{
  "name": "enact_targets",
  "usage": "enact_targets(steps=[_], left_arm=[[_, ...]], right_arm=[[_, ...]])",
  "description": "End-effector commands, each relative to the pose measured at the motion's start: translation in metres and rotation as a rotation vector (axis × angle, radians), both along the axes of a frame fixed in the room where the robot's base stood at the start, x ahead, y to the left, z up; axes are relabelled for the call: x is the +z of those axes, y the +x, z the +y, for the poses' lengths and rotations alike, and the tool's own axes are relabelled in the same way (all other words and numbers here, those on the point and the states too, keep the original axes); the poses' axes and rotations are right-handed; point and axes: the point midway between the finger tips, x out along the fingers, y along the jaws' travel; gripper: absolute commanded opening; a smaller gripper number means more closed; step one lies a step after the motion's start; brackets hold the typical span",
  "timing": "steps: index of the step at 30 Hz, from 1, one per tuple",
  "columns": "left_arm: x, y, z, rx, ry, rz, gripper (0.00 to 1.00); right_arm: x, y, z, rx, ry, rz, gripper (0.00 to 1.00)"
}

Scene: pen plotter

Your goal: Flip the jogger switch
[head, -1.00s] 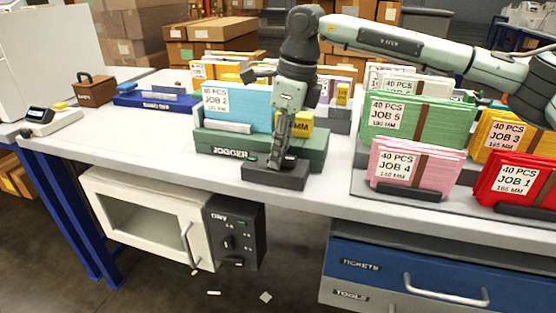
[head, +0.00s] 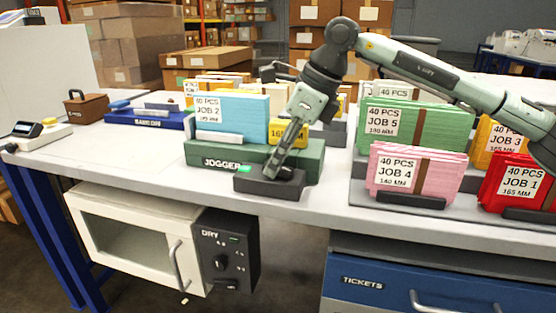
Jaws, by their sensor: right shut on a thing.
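The jogger (head: 205,160) is a dark green block on the white table, with its name on the front. A blue pack labelled JOB 2 (head: 232,115) stands in it. A small dark switch box (head: 255,184) sits at its front right corner, and a bright green light (head: 245,168) shows just beside it. My right gripper (head: 272,171) points down onto the top of this box, shut on the jogger switch. The switch itself is hidden by the fingers, so its position cannot be told. My left gripper is not in view.
Packs for JOB 5 (head: 378,120), JOB 4 (head: 395,172) and JOB 1 (head: 522,180) stand to the right. A blue banding unit (head: 150,121) is at the left. A dryer (head: 135,228) hangs under the table, and a blue tickets drawer (head: 395,290) is below right.

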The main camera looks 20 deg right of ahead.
Motion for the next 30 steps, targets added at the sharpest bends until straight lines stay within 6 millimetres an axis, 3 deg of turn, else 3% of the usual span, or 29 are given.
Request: enact_targets(steps=[3, 4, 6, 17, 30], left_arm=[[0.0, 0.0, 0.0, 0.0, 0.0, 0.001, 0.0], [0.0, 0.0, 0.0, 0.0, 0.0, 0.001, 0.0], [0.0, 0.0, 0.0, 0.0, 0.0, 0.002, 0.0], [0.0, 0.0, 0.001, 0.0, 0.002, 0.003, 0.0], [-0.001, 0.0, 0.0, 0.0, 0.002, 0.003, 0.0]], right_arm=[[0.001, 0.001, 0.001, 0.0, 0.003, -0.004, 0.0], [0.001, 0.001, 0.001, 0.0, 0.004, -0.004, 0.28], [0.001, 0.0, 0.001, 0.0, 0.003, -0.002, 0.34], [0.006, -0.001, -0.001, -0.001, 0.002, -0.002, 0.34], [0.082, -0.02, -0.03, -0.002, 0.003, -0.004, 0.34]])
